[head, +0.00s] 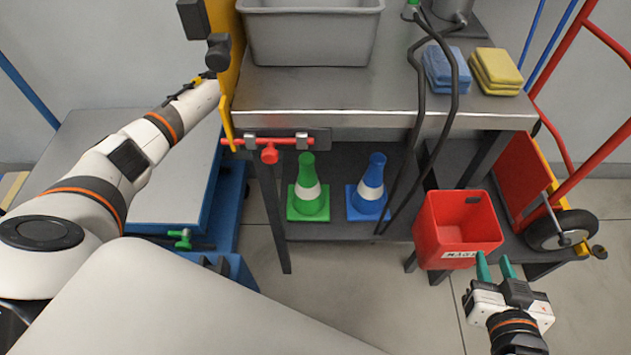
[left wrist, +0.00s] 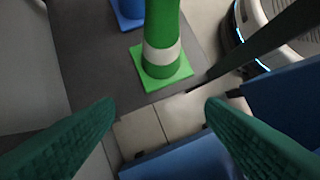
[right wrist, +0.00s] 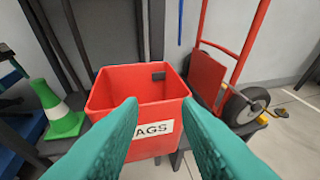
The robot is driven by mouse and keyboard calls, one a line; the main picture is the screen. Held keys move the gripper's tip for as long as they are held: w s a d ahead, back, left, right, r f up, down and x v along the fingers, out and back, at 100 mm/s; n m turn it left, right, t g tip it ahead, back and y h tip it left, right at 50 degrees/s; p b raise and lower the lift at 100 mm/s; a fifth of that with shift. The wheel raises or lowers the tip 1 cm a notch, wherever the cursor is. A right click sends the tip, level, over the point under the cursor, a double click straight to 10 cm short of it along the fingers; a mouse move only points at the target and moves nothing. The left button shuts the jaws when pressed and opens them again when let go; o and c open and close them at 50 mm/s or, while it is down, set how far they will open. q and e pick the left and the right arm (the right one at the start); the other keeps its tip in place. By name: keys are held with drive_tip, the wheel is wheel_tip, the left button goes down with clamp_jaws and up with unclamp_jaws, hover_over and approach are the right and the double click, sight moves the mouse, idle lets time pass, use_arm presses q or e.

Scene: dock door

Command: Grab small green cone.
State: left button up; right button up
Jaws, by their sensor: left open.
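The small green cone (head: 308,190) with a white band stands upright on the lower shelf under the steel bench. It also shows in the left wrist view (left wrist: 162,45), ahead of my open, empty left gripper (left wrist: 160,112) and apart from its fingers. In the head view my left arm reaches in from the left, and its fingertips are hidden behind the bench area. My right gripper (head: 496,268) is open and empty in front of the red bin (head: 458,228). The right wrist view shows its spread fingers (right wrist: 160,110) before the bin, with the cone (right wrist: 56,108) at left.
A blue cone (head: 370,187) stands right beside the green one. Black hoses (head: 413,150) hang in front of the shelf on the right. A red clamp (head: 268,145) sits on the bench edge above the cone. A blue lift cart (head: 190,200) stands at left.

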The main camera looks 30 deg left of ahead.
sight(303, 156)
use_arm(q)
drive_tip(key=d+b, duration=0.1)
drive_tip(key=d, duration=0.9)
drive_tip(key=shift+w+d, duration=0.1)
drive_tip(key=shift+d, duration=0.1)
drive_tip(key=shift+d+r, duration=0.1)
drive_tip(key=shift+d, duration=0.4)
drive_tip(key=shift+d+f+b, duration=0.25)
drive_tip(key=shift+f+b, duration=0.15)
drive_tip(key=shift+f, duration=0.05)
drive_tip(key=b+x, duration=0.1)
drive_tip(key=x, duration=0.2)
drive_tip(key=shift+d+f, duration=0.1)
drive_tip(key=shift+f, duration=0.15)
drive_tip(key=shift+d+f, duration=0.1)
drive_tip(key=shift+f, duration=0.1)
drive_tip(key=c, duration=1.3)
drive_tip(key=shift+w, duration=0.1)
clamp_jaws()
use_arm(e)
wheel_tip(303, 156, up, 12)
drive_tip(key=a+t+y, duration=0.2)
drive_tip(key=t+y, duration=0.1)
drive_tip(key=t, duration=0.5)
drive_tip(key=shift+w+t, duration=0.3)
